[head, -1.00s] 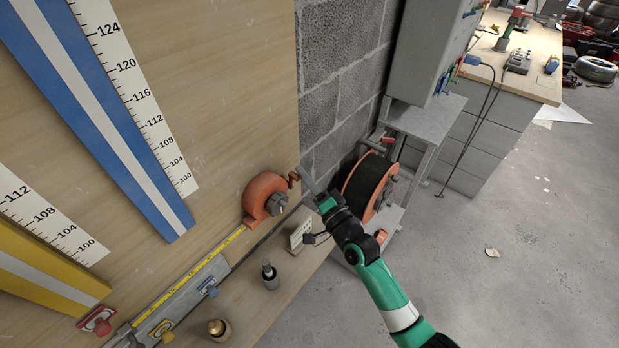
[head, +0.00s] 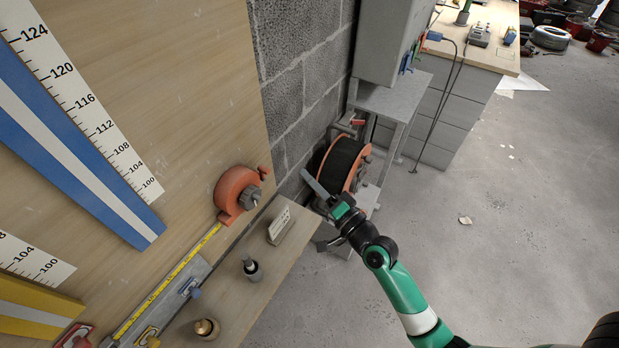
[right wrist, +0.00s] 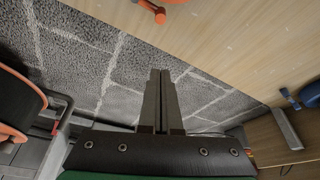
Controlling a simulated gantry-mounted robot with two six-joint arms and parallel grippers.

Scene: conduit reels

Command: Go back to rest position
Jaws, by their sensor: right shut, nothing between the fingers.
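My right gripper (head: 318,190) hangs at the end of my green arm, just off the right edge of the bench, in front of the conduit reel. In the right wrist view its two fingers (right wrist: 160,80) are pressed together with nothing between them. The conduit reel (head: 345,162), black with orange flanges, stands on a grey frame behind the gripper; part of it shows at the left of the right wrist view (right wrist: 18,105). The orange crank unit (head: 236,190) on the wooden board is to the left of the gripper and apart from it. My left gripper is not in view.
A small white label stand (head: 279,229), a dark fitting (head: 252,270) and a brass fitting (head: 206,328) stand on the bench. A yellow measuring tape (head: 170,285) runs along it. A grey cabinet (head: 390,45) is behind the reel. Open concrete floor (head: 530,240) lies to the right.

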